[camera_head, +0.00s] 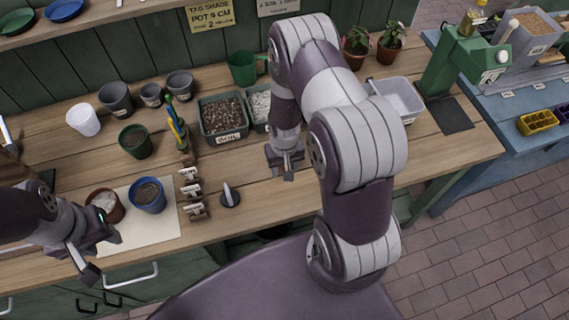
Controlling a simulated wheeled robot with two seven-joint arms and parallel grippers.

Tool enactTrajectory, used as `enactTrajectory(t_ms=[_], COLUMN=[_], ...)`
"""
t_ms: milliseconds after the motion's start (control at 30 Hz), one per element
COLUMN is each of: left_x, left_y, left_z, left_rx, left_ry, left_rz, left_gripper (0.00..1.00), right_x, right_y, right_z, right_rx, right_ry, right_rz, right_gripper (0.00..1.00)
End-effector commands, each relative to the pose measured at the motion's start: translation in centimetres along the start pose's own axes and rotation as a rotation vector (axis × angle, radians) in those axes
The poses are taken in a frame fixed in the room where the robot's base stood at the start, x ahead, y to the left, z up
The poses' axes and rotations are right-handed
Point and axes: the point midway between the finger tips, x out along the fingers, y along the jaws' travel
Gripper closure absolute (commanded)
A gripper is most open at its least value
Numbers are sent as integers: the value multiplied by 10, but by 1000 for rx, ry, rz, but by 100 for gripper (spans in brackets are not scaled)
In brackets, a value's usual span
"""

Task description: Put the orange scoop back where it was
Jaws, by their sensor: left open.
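I cannot make out an orange scoop anywhere in the head view. My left gripper (96,248) is open and hangs over the front edge of the bench, at the near left corner of the pale mat (150,232). Nothing shows between its fingers. My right gripper (285,168) points down over the bench in front of the bins; its jaws are too small to read. A soil bin (211,104) and a bin of pale grit (259,103) stand behind it. My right arm hides part of the bench beyond.
A blue pot (148,196) and a brown pot (104,202) stand on the mat. Tools with coloured handles (177,128), clips (191,190) and a round dark object (229,196) stand nearby. A pale tray (404,98) is at right. The bench front between is clear.

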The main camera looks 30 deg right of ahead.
Motion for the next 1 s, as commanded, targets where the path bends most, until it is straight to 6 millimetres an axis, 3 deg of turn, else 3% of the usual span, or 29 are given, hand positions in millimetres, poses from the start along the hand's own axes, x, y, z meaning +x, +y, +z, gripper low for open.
enactTrajectory(t_ms=[167,500,667,767,900,1000], left_x=[3,16,18,18,18,18], left_y=[0,0,0,0,0,0], left_z=[0,2,2,2,2,2], left_rx=[0,0,0,0,0,0], left_ry=[0,0,0,0,0,0], left_rz=[0,0,0,0,0,0], left_gripper=[57,57,57,57,57,57], right_x=[-19,-98,-121,-149,-186,-198], right_y=[0,0,-1,-16,-40,-47], right_z=[-2,-1,0,14,54,76], right_rx=[0,0,-5,-63,-186,-241], right_ry=[5,5,4,29,82,107], right_rz=[0,0,0,-3,-12,-18], right_gripper=[51,51,51,51,51,51])
